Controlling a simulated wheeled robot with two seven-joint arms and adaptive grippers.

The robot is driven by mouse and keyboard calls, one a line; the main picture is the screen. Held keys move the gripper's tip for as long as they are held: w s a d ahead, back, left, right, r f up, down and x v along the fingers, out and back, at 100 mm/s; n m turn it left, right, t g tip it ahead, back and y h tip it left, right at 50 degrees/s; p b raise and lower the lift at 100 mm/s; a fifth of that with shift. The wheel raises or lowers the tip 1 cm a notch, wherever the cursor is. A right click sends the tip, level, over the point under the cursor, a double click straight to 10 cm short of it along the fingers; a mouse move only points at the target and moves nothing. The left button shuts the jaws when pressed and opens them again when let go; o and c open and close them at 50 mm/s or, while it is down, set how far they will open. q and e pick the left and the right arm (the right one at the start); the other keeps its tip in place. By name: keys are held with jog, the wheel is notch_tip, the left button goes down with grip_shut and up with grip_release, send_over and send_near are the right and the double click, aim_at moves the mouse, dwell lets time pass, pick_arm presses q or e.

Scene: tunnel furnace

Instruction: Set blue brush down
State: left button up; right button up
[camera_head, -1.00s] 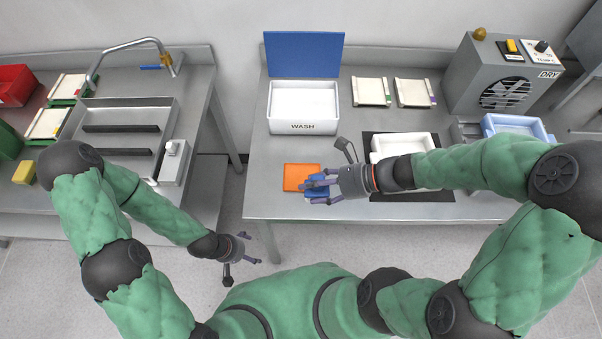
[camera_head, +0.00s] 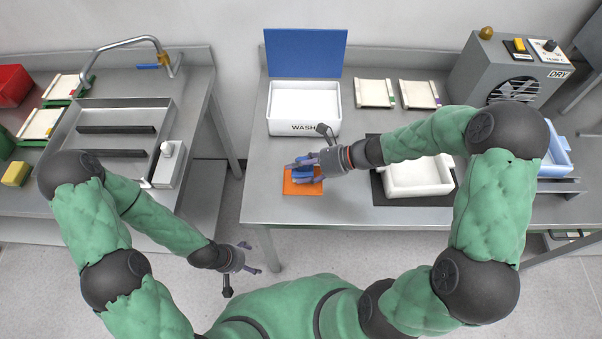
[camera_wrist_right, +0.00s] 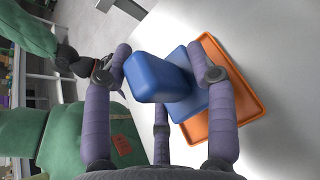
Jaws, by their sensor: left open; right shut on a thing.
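The blue brush (camera_wrist_right: 160,79) is between the fingers of my right gripper (camera_wrist_right: 165,75), which is shut on it. In the head view the blue brush (camera_head: 303,171) shows over the orange tray (camera_head: 303,188), partly hidden by the fingers of my right gripper (camera_head: 310,165). In the right wrist view the orange tray (camera_wrist_right: 245,105) lies behind the brush. I cannot tell whether the brush touches the tray. My left gripper (camera_head: 247,257) is open and empty, low in front of the gap between the tables.
A white WASH bin (camera_head: 304,128) with a raised blue lid (camera_head: 304,53) stands behind the orange tray. A white tray (camera_head: 415,178) on a black mat is to the right. A grey DRY unit (camera_head: 480,75) stands at the back right. Bare table lies left of the orange tray.

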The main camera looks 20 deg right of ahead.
jog(key=shift+f+b, duration=0.3)
jog(key=shift+f, duration=0.85)
jog(key=shift+f, duration=0.1)
jog(key=o, duration=1.6)
jog(key=shift+f, duration=0.1)
jog(key=shift+r, duration=0.25)
jog(key=shift+s+d+r, duration=0.1)
jog(key=shift+d+r, duration=0.1)
jog(key=shift+d, duration=0.05)
jog(key=p+v, duration=0.3)
jog(key=v, duration=0.8)
jog(key=shift+d, duration=0.15)
